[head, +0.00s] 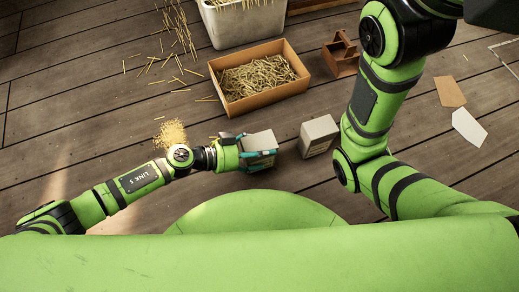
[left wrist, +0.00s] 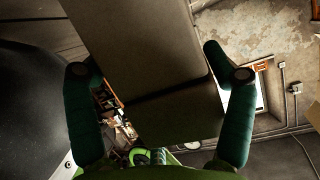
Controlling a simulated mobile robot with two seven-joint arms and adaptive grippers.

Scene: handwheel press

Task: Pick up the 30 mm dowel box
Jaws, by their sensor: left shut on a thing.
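My left gripper (head: 262,153), with teal fingers, is shut on a small pale grey box (head: 259,141) in the middle of the head view. In the left wrist view the same box (left wrist: 160,45) looks dark and fills the space between the two fingers, one on each side. A second pale grey box (head: 319,134) stands upright a little to the right of the held one, apart from it. I cannot read a size label on either box, so I cannot tell which is the 30 mm one. My right gripper does not show.
A brown wooden holder (head: 341,56) is farther right. Sawdust (head: 171,134) and two tags (head: 449,91) lie on the plank floor.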

